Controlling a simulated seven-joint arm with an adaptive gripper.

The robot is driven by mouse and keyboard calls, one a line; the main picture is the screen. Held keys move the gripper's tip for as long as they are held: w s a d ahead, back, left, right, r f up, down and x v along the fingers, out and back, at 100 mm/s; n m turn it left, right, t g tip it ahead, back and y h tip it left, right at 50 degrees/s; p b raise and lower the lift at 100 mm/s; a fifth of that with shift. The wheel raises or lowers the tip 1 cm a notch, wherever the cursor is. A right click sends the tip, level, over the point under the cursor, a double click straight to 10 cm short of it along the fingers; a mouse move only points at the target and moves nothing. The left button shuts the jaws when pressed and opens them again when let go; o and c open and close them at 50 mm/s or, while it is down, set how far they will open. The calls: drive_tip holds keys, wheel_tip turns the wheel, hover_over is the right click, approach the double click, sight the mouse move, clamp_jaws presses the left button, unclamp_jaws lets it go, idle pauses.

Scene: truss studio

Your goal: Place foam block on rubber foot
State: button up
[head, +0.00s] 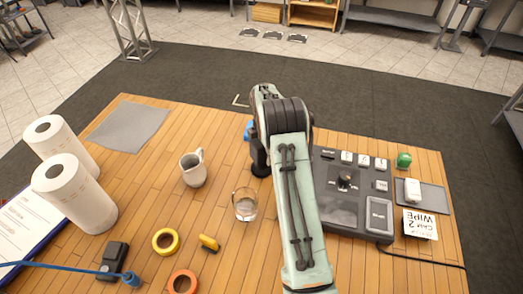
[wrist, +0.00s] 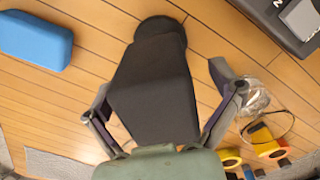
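A dark grey block (wrist: 155,90), which I take as the foam block, lies between the fingers of my gripper (wrist: 160,80). The fingers are spread; wood shows between the right finger and the block, while the left finger overlaps the block's edge. A black round piece (wrist: 160,26), which looks like the rubber foot, shows at the block's far end. The block hides part of it, so contact between them cannot be told. In the head view my arm hides most of this area.
A blue block (wrist: 37,38) lies on the wood; its edge shows in the head view (head: 248,131). A glass (head: 244,205) and a white jug (head: 193,168) stand left of my arm. A dark control panel (head: 338,210) is at right. Tape rolls (head: 166,241) lie in front.

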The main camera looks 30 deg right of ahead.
drive_tip(key=shift+r, duration=0.15)
wheel_tip(320, 180, up, 11)
drive_tip(key=shift+f, duration=0.2)
drive_tip(key=shift+s+a+r, duration=0.1)
drive_tip(key=shift+r, duration=0.6)
drive_tip(key=s+a+r+m, duration=0.5)
drive_tip(key=s+a, duration=0.2)
drive_tip(key=s, duration=0.1)
drive_tip(key=s+a+r+m, duration=0.4)
drive_tip(key=s+a+r, duration=0.1)
drive_tip(key=s+a, duration=0.2)
drive_tip(key=s+a+f+m, duration=0.2)
drive_tip(key=s+a+m, duration=0.1)
drive_tip(key=s, duration=0.6)
drive_tip(key=s+a+f+m, duration=0.2)
drive_tip(key=s+m, duration=0.2)
drive_tip(key=s, duration=0.5)
drive_tip(key=shift+a+f+m+y, duration=0.2)
drive_tip(key=shift+a+m+y, duration=0.2)
